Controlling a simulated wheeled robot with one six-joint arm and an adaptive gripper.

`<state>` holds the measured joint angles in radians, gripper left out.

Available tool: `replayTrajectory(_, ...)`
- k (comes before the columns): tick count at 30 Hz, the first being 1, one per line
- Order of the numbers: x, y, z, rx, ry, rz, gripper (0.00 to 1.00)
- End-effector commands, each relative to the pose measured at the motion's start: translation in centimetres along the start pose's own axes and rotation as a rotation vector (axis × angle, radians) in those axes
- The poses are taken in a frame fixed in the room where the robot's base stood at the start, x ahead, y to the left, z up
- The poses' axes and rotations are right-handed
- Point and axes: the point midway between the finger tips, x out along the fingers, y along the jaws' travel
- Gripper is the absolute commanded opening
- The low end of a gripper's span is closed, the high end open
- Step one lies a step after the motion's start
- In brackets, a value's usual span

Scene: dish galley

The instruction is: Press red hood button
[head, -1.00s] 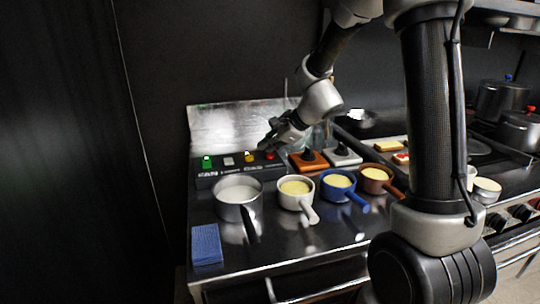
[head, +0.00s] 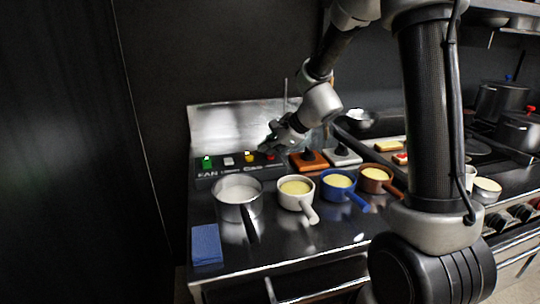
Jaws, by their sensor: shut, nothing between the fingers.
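The red button (head: 271,156) is at the right end of a dark control panel (head: 232,180) that stands at the back of the counter. To its left on the panel are a yellow button (head: 249,156), a white button (head: 228,160) and a green button (head: 207,162). My gripper (head: 264,149) is shut and empty, with its fingertips just above and slightly left of the red button in the picture. The fingers partly cover the red button's top. I cannot tell whether they touch it.
A steel pot (head: 238,211), a white pan (head: 296,204), a blue pan (head: 338,197) and a brown pan (head: 375,187) stand in front. A blue cloth (head: 206,245) lies at the front left. Orange (head: 309,165) and white (head: 343,159) blocks with dark knobs sit right of the panel.

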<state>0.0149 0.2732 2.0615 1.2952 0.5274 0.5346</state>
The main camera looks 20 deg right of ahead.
Motion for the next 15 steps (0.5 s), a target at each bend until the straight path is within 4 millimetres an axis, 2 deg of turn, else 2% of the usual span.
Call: replayTrajectory(15,-1.1,-0.8,0.8,-0.001,0.000,-0.001,0.00)
